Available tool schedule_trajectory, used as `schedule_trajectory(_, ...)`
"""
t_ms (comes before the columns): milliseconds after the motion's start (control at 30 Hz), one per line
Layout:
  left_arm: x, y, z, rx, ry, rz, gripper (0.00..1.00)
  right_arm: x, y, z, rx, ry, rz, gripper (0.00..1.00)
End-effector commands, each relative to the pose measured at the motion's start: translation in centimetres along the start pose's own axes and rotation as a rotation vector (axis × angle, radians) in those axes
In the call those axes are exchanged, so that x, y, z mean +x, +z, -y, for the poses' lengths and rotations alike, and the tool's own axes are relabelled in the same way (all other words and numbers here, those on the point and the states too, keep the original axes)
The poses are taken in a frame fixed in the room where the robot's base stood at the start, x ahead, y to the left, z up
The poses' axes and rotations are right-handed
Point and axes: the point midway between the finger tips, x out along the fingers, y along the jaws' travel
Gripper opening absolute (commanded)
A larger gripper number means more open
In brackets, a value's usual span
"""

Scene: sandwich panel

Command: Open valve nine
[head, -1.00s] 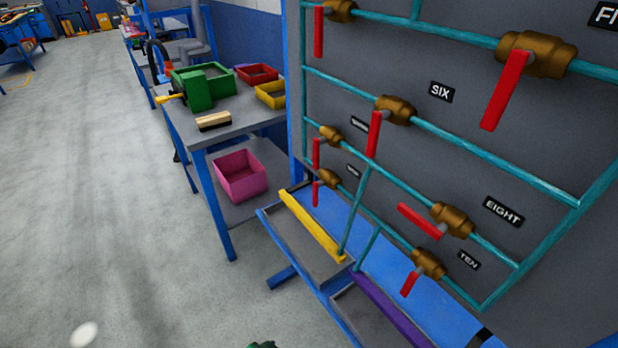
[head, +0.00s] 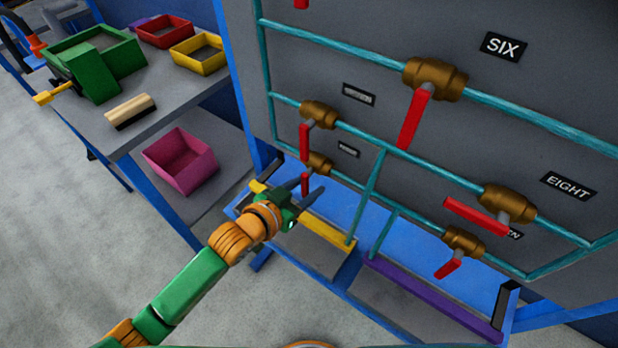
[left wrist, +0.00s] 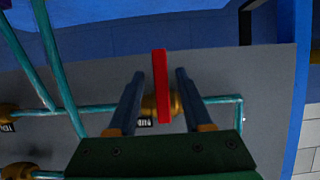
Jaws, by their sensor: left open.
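The lowest left valve on the grey panel has a brass body (head: 317,162) and a short red handle (head: 305,184) hanging down. Its small label (head: 347,149) is too oblique to read, but its place below seven and left of ten fits nine. My left gripper (head: 301,174) is at this handle, open. In the left wrist view, the red handle (left wrist: 161,85) stands between the two dark fingers of my left gripper (left wrist: 160,73), with a gap on each side. My right gripper is not in view.
Just above is another valve (head: 318,115) with a hanging red handle. Valves six (head: 435,79), eight (head: 508,203) and ten (head: 464,242) are to the right. Teal pipes link them. A yellow-edged tray (head: 327,230) lies below. A workbench (head: 185,98) with bins stands left.

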Motion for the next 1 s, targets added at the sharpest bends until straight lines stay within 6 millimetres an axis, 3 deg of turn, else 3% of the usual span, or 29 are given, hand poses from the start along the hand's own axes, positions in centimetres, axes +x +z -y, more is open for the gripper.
schedule_trajectory(100, 2.1, 0.1, 0.0, -0.001, -0.001, -0.001, 0.50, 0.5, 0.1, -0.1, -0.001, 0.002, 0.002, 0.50)
schedule_trajectory(200, 2.9, 0.1, 0.0, 0.001, 0.000, 0.000, 0.50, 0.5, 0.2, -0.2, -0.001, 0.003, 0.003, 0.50)
schedule_trajectory(433, 3.1, 0.0, 0.0, 0.001, 0.000, 0.001, 0.50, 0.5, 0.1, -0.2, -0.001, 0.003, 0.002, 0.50)
schedule_trajectory(467, 3.1, 0.0, 0.0, 0.001, 0.000, 0.001, 0.47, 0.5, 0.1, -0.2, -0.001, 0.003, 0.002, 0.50)
schedule_trajectory(633, 3.1, 0.0, 0.0, 0.001, 0.000, 0.001, 0.01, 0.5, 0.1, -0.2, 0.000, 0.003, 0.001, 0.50)
schedule_trajectory(1000, 3.1, 0.1, 0.0, 0.000, 0.000, 0.001, 0.00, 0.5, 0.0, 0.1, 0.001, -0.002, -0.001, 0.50)
